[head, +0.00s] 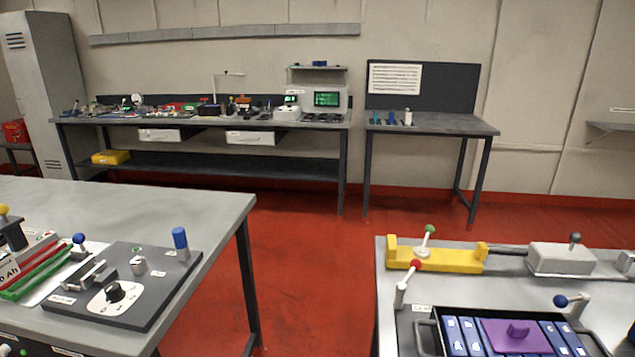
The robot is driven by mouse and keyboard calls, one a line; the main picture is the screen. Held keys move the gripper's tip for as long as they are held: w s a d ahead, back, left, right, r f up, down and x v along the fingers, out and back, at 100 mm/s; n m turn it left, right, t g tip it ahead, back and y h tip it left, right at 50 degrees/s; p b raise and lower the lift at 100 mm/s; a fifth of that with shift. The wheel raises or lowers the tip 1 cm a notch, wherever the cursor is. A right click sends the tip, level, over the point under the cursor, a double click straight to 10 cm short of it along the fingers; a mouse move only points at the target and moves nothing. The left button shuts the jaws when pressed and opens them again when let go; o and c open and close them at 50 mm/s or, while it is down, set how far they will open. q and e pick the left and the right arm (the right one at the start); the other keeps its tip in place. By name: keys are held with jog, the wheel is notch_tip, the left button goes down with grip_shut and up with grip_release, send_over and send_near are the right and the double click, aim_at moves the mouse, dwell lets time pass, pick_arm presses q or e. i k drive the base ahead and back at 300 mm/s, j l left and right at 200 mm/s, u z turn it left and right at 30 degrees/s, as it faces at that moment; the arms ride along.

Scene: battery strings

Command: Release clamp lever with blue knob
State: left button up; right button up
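A lever with a blue ball knob (561,301) stands on the right-hand bench, beside a dark tray (428,337) holding blue battery blocks (456,337) and a purple piece (515,335). Its light arm slopes from the knob down to the right. A second blue ball knob (78,239) is on the left-hand bench, at a small clamp-like fixture (88,274) by a dark panel. I cannot tell which of the two the task names. Neither of my grippers is in view.
A red-knobbed lever (407,280) stands at the tray's left corner. Behind it are a yellow fixture (440,260) with a green knob and a light grey box (561,259). The dark panel (150,291) carries a dial and blue cylinder. Red floor (300,270) lies clear between benches.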

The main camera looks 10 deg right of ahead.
aim_at(560, 300)
jog(key=z, duration=1.65)
